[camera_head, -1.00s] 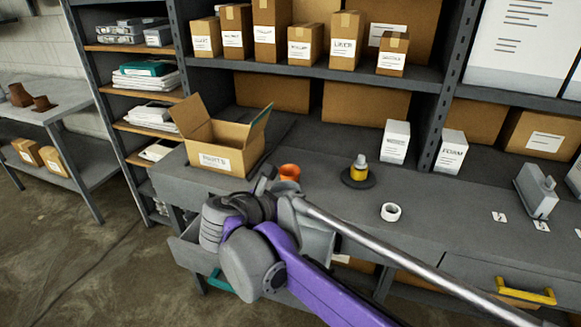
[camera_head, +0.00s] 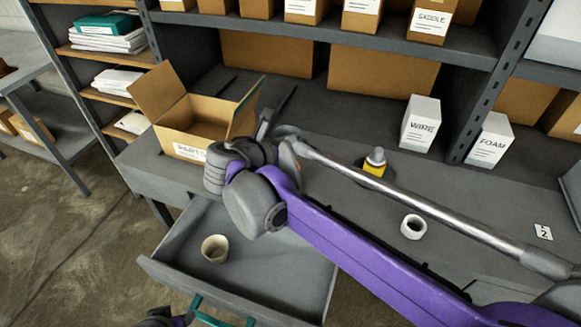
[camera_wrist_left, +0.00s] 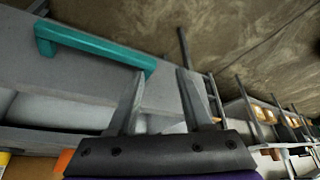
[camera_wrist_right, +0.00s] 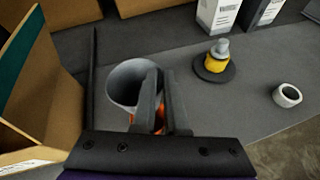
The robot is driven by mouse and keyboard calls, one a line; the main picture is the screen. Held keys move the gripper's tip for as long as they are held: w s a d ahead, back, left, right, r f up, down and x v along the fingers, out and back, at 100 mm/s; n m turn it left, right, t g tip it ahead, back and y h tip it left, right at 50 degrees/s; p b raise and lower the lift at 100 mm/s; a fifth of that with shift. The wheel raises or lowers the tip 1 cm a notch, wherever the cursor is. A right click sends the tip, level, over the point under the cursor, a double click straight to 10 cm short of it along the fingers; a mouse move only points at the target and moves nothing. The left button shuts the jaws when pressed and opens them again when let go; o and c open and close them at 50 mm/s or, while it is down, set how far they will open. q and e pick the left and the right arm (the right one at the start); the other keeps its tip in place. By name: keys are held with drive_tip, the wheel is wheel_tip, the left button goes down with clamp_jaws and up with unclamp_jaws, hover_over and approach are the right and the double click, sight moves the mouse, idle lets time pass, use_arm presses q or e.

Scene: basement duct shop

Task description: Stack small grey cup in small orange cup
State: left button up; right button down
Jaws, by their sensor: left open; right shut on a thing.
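The small grey cup (camera_wrist_right: 125,85) shows in the right wrist view, with its open mouth towards the camera. My right gripper (camera_wrist_right: 163,75) is shut on the near right side of its wall; in the head view this gripper (camera_head: 265,120) is above the worktop beside the cardboard box. The small orange cup (camera_wrist_right: 159,116) shows only as a sliver behind the fingers, under the grey cup. I cannot tell whether the two are nested. The head view hides both cups behind my right arm. My left gripper (camera_wrist_left: 155,82) is open and empty near the teal drawer handle (camera_wrist_left: 90,45).
An open cardboard box (camera_head: 190,130) stands left of the right gripper. An open drawer (camera_head: 270,275) holds a pale round cup or ring (camera_head: 215,249). A yellow-bodied item (camera_head: 375,162) and a white roll (camera_head: 413,227) sit on the worktop, with white boxes behind.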

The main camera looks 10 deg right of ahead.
drive_tip(key=f, duration=0.3)
drive_tip(key=shift+s+f, duration=0.1)
drive_tip(key=shift+s, duration=0.1)
drive_tip(key=shift+w+f, duration=0.1)
drive_tip(key=shift+f, duration=2.25)
drive_tip(key=c, duration=0.9)
unclamp_jaws()
drive_tip(key=v, duration=1.2)
